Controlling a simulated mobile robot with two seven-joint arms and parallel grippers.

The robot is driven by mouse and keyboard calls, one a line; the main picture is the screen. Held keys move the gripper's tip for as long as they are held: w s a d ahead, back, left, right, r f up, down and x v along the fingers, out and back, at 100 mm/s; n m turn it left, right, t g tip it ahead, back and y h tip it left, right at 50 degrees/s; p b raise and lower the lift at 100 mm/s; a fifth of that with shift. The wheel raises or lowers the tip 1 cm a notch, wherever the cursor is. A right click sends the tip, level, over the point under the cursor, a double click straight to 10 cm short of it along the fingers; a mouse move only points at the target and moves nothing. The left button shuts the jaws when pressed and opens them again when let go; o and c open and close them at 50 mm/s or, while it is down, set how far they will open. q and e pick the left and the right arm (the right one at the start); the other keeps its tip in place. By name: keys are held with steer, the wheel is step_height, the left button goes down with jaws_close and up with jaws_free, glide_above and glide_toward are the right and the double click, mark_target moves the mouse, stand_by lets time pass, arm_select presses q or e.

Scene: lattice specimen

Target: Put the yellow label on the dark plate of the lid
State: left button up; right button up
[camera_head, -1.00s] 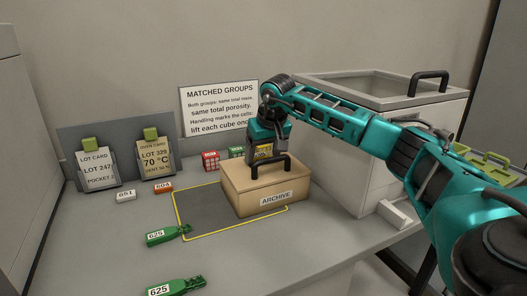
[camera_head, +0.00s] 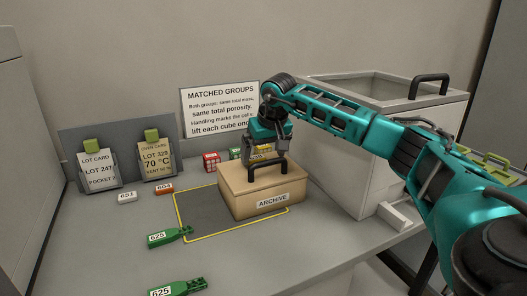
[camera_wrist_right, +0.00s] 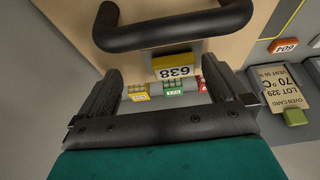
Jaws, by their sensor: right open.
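The yellow label (camera_wrist_right: 174,66) reads 638 and shows upside down in the right wrist view, at the lid's edge beyond the black handle (camera_wrist_right: 170,28). I cannot make out how much of the dark plate lies beneath it. The lid tops the tan ARCHIVE box (camera_head: 240,201), whose handle (camera_head: 268,163) also shows in the head view. My right gripper (camera_head: 266,150) is low behind that handle. In the wrist view its fingers (camera_wrist_right: 165,80) stand apart, with the label seen between them and not gripped. My left gripper is not in view.
Red (camera_head: 210,161) and green (camera_head: 235,154) blocks stand behind the box; yellow ones (camera_wrist_right: 138,92) show in the wrist view. Card holders (camera_head: 98,172) stand left. A large grey bin (camera_head: 345,160) is close on the right.

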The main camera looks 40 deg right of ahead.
steer(key=shift+p+v, duration=1.4)
steer(key=shift+v, duration=0.65)
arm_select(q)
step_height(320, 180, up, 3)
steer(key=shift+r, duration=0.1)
arm_select(e)
steer(key=shift+d, duration=0.1)
steer(key=shift+r, duration=0.3)
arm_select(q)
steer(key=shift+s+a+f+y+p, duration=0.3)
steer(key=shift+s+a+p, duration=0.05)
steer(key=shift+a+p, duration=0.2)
arm_select(e)
steer(key=v, duration=1.2)
steer(key=shift+s, duration=0.2)
steer(key=shift+r, duration=0.1)
